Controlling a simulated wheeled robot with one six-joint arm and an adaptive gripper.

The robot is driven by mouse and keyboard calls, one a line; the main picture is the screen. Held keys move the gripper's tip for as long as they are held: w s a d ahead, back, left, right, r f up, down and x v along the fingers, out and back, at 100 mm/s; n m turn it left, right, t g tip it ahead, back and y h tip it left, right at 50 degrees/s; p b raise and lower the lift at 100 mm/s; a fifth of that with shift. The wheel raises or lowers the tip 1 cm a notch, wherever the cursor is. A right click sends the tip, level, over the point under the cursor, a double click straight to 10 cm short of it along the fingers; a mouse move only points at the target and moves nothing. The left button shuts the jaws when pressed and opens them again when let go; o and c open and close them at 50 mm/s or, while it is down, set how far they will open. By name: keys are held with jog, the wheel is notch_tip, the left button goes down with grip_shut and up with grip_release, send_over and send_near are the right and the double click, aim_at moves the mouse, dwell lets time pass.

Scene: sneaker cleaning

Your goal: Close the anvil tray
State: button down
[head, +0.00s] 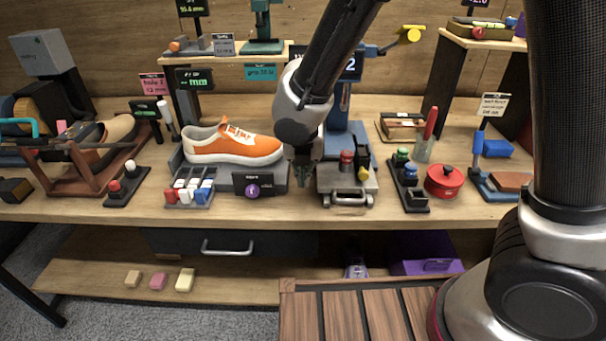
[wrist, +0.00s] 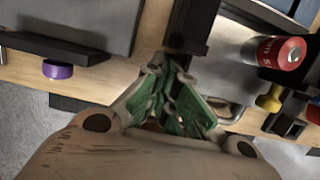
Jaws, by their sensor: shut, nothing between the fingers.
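The anvil tray (head: 329,188) is a grey tray with a front bar handle (head: 347,199), in front of a blue press stand (head: 342,115) in the head view. It reaches forward toward the bench edge. I cannot tell whether the fingers touch the tray.
Left of my gripper are a black display with a purple knob (head: 252,185), an orange sneaker (head: 232,143) and a rack of small blocks (head: 190,190). Right of the tray are a knob stand (head: 408,182) and a red pot (head: 444,181). A drawer handle (head: 227,247) is below.

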jog(key=w, duration=0.9)
jog(key=shift+d, duration=0.15)
jog(key=shift+s, duration=0.1)
